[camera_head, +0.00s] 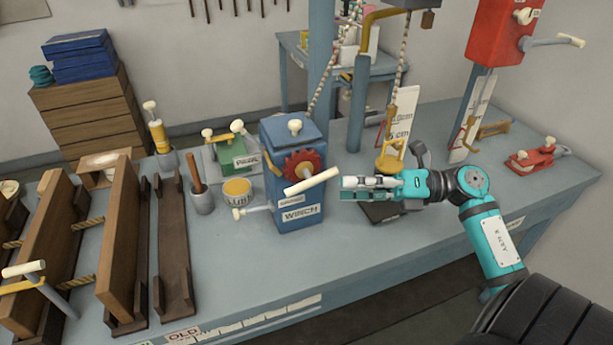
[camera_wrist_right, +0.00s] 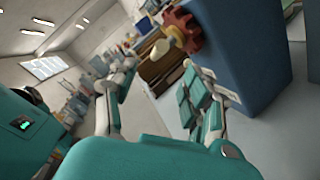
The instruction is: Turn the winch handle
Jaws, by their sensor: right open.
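The winch (camera_head: 297,150) is a blue box with a red gear (camera_head: 303,163) on its front and a "WINCH" label, standing on the bench. Its cream winch handle (camera_head: 312,181) points right and slightly up in the head view. My right gripper (camera_head: 346,188) is open, just right of the handle's outer end. In the right wrist view, the cream handle (camera_wrist_right: 161,52) shows end-on beyond the open fingers, between their tips in the picture; contact cannot be told. The blue winch body (camera_wrist_right: 245,50) fills the upper right there. My left gripper is not in view.
The blue-grey bench (camera_head: 375,245) has free room in front of the winch. A lube tin (camera_head: 237,192) and a green device (camera_head: 232,153) stand left. A yellow hook (camera_head: 391,155) hangs behind my right gripper. A red box with a crank (camera_head: 500,30) is at right.

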